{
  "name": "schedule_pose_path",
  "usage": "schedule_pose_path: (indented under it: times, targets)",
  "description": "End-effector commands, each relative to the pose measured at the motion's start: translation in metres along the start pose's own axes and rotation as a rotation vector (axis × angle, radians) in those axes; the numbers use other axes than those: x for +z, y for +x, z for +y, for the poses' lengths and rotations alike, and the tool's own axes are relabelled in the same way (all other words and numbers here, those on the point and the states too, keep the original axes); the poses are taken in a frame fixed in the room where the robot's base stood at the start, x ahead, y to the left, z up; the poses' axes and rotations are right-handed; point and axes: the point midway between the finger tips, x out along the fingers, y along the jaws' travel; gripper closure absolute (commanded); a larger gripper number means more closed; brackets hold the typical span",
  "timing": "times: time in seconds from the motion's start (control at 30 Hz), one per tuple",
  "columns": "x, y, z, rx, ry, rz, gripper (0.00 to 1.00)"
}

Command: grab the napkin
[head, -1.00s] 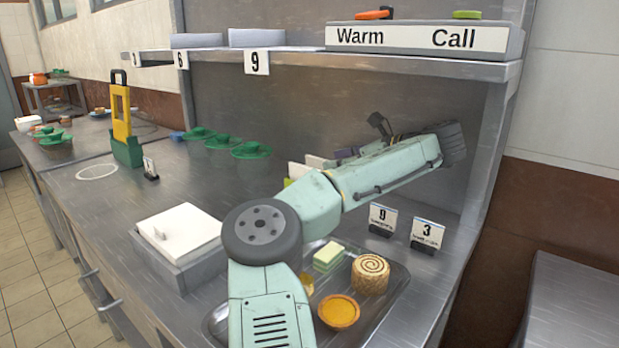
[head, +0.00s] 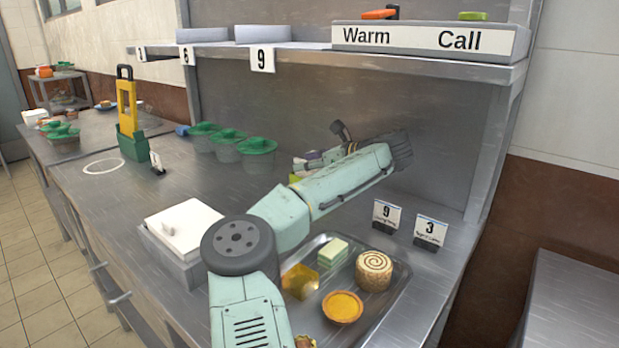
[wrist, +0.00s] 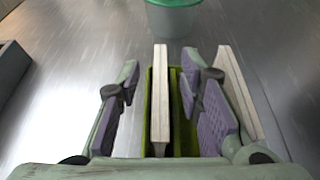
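The napkin looks like the thin off-white upright sheet or stack (wrist: 160,95) in the wrist view, standing in a green holder (wrist: 150,120). My gripper (wrist: 158,90) is open, with its purple-padded fingers on either side of this sheet and a gap visible on both sides. A second pale upright slab (wrist: 238,90) stands just outside the right finger. In the head view my gripper (head: 317,160) is low over the counter, and a bit of the green holder (head: 295,178) shows beside it. My arm and fingers hide most of the napkin there.
Several green-lidded pots (head: 228,142) stand to the left; one pot (wrist: 173,18) is just ahead in the wrist view. A food tray (head: 388,312) and number cards 9 (head: 386,213) and 3 (head: 430,230) are nearer. A shelf (head: 440,72) hangs above.

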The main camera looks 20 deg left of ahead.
Motion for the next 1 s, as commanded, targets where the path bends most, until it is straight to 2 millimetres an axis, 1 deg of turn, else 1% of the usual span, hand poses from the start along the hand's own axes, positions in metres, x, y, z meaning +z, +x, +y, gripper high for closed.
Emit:
schedule_pose_path:
  times: [0.1,0.13,0.6,0.87,1.0]
  targets:
    - [0.000,0.000,0.000,0.000,0.000,0.000,0.67]
    - [0.000,0.000,0.000,0.000,0.000,0.000,0.68]
    - [0.000,-0.001,0.000,0.000,0.000,0.000,0.99]
    - [0.001,-0.001,0.000,-0.001,0.000,0.000,1.00]
    - [0.013,-0.006,-0.001,-0.001,-0.003,-0.001,1.00]
